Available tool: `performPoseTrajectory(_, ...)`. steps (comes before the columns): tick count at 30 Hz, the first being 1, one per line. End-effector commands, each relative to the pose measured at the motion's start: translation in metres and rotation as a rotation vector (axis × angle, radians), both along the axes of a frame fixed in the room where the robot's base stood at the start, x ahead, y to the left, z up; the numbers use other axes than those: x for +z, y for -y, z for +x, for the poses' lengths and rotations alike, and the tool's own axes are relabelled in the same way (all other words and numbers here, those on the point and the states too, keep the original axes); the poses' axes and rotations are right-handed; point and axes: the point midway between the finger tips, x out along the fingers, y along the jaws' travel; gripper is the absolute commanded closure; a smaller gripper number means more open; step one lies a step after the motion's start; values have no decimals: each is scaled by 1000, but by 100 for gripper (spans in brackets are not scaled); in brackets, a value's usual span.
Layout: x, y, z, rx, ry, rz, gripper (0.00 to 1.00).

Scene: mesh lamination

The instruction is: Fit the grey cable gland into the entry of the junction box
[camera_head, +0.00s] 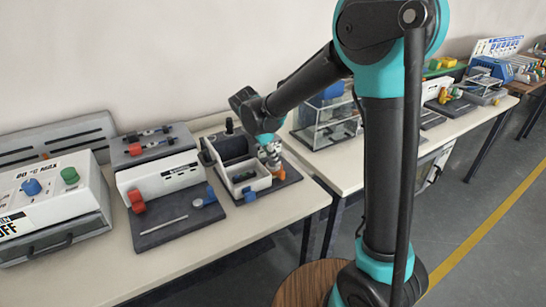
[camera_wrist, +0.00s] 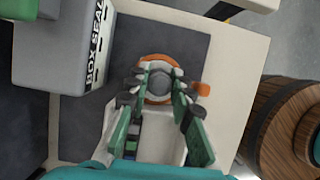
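My gripper (camera_wrist: 163,78) points down over a round grey part (camera_wrist: 160,84), probably the cable gland. Its two fingers stand on either side of this part; whether they press on it I cannot tell. An orange ring (camera_wrist: 157,61) shows around and below the grey part. In the head view my gripper (camera_head: 269,147) is low over the right end of the near table, with orange (camera_head: 278,173) just below its tips. A grey box (camera_wrist: 55,50) with a white labelled side, possibly the junction box, stands at upper left in the wrist view. I cannot see its entry.
A white open tray (camera_head: 247,189) with small parts is close beside my gripper. A grey and white unit (camera_head: 150,176) with a red knob stands to the left. A glass-sided case (camera_head: 325,128) is on the other table.

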Motion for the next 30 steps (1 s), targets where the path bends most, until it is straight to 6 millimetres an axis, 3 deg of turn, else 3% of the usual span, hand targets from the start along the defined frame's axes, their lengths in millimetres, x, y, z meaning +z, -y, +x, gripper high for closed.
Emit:
performPoseTrajectory(5, 0, 0, 0, 0, 0, 0, 58)
performPoseTrajectory(17, 9, -2, -2, 1, 0, 0, 58)
performPoseTrajectory(30, 86, -29, -20, 1, 0, 0, 58)
